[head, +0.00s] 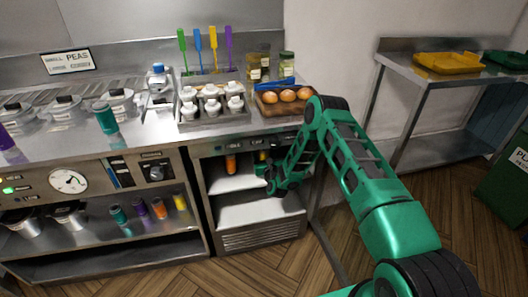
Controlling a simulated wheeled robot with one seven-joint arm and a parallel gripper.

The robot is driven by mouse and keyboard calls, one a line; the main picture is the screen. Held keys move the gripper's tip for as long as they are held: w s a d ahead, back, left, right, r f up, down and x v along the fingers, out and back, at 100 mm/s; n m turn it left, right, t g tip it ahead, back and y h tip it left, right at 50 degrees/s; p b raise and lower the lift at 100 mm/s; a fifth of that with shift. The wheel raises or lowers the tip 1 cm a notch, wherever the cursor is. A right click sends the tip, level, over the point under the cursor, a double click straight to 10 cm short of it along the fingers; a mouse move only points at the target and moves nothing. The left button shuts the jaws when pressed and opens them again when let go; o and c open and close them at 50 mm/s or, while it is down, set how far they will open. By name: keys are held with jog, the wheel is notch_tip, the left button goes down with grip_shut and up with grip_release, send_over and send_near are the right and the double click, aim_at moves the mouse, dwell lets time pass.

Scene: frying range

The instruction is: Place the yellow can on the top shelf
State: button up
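A small yellow can (262,156) shows in the upper part of the open cabinet in the middle, partly hidden by my gripper. My gripper (267,178) is at the cabinet's opening, just below and in front of that can. I cannot tell whether the fingers touch it, or whether they are open or shut. An orange can (231,164) stands on the cabinet's top shelf (222,184), left of my gripper. A second yellow can (180,203) stands on the left unit's shelf, beside orange, purple and teal cans.
The steel counter above carries a condiment rack (212,116) and a tray of eggs (283,108). The cabinet's lower shelf (255,212) looks bare. A side table (430,78) with a yellow tray (448,63) stands at right. Wooden floor is clear in front.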

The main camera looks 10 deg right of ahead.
aim_at(265, 158)
jog(key=s, duration=1)
jog(key=shift+s+a, duration=0.1)
jog(key=shift+s, duration=0.85)
